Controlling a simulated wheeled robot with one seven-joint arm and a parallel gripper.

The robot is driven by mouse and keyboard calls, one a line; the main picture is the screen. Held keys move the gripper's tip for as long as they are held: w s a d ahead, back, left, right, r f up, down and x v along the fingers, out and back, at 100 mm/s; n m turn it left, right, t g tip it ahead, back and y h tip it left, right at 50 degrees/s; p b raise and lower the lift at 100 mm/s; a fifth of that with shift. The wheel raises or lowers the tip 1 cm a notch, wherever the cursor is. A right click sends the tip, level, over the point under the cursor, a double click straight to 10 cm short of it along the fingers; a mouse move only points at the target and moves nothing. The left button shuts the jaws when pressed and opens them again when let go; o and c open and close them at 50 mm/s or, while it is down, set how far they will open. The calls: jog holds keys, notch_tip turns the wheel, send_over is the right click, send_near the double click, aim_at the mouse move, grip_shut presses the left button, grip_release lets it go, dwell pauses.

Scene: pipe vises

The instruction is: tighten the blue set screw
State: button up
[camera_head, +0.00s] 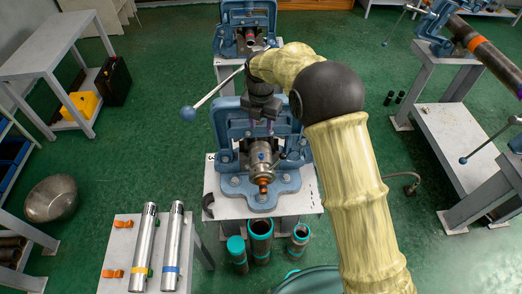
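The blue set screw (261,155) shows as a small blue spot on top of a shiny metal cylindrical fitting (259,167). The fitting is held in a blue pipe vise (233,186), with an orange end pointing toward me. My gripper (262,126) points down above the vise, behind the screw in the picture and apart from it. Its dark fingers are small against the dark vise, so I cannot tell whether they are open or shut. No held object can be made out.
The vise's long handle with a blue ball (188,113) sticks out left of my gripper. Teal-rimmed pipes (260,228) stand in front of the vise stand. A bench with two metal tubes (144,250) is at front left. Another vise (250,20) stands behind.

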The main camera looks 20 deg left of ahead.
aim_at(261, 155)
notch_tip(261, 155, down, 14)
jog(key=p, duration=0.4)
jog(key=shift+f+p, duration=0.1)
jog(key=shift+p, duration=0.25)
grip_shut()
